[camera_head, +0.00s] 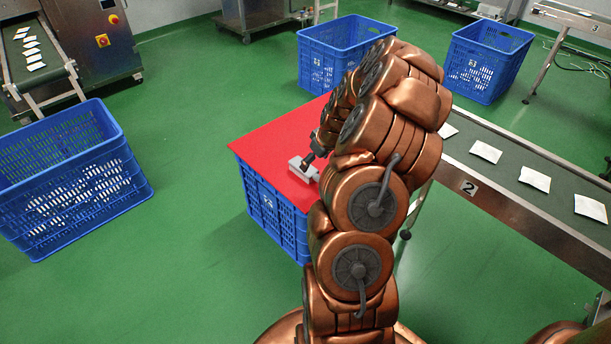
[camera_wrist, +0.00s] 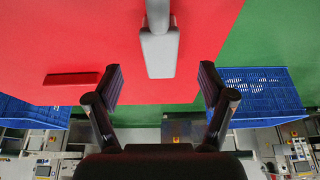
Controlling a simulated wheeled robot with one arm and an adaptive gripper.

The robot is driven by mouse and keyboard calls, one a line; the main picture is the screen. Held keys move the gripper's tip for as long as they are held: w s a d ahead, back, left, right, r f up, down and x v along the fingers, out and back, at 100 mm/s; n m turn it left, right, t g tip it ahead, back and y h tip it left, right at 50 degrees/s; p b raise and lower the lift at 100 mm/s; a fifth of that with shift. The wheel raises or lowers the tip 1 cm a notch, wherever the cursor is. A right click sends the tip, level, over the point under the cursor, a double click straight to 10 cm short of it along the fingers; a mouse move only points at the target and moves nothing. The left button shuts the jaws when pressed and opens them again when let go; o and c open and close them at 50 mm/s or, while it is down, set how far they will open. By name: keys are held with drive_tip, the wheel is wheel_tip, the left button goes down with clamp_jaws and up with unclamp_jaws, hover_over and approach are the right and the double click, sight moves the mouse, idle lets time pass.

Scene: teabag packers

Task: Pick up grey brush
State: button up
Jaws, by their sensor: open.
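The grey brush (camera_head: 303,169) lies on a red sheet or lid (camera_head: 272,134) that covers a blue crate (camera_head: 268,207). In the wrist view the brush (camera_wrist: 159,52) has a wide pale-grey block end pointing toward my gripper and a narrower part running off the top edge. My gripper (camera_wrist: 161,72) is open, its dark fingers on either side of the block end in the picture, with visible gaps. Whether the fingers are down at its height I cannot tell. In the head view my gripper (camera_head: 316,149) is close beside the brush, partly hidden by my arm.
A small red flat object (camera_wrist: 73,78) lies on the red surface, left of my gripper. A conveyor (camera_head: 520,209) with white packets runs at the right. Blue crates stand at the left (camera_head: 60,180), back (camera_head: 340,50) and back right (camera_head: 488,58). Green floor is clear between them.

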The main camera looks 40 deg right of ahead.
sight(309, 170)
drive_tip(key=x, duration=0.2)
drive_tip(key=b+x, duration=0.1)
drive_tip(key=x, duration=0.4)
drive_tip(key=shift+s+f+b, duration=0.2)
drive_tip(key=shift+f+b, duration=0.1)
drive_tip(key=shift+b, duration=0.1)
drive_tip(key=c, duration=1.4)
drive_tip(key=shift+r, duration=0.1)
drive_tip(key=shift+c, duration=0.2)
drive_tip(key=shift+r, duration=0.1)
drive_tip(key=shift+r, duration=0.3)
wheel_tip(309, 170, up, 3)
drive_tip(key=shift+w+r+p, duration=0.1)
drive_tip(key=shift+p, duration=0.6)
drive_tip(key=s+a+p, duration=0.2)
drive_tip(key=s+a, duration=0.2)
drive_tip(key=s, duration=1.1)
drive_tip(key=shift+s+a+r, duration=0.2)
drive_tip(key=shift+s+r, duration=0.1)
drive_tip(key=shift+r, duration=0.15)
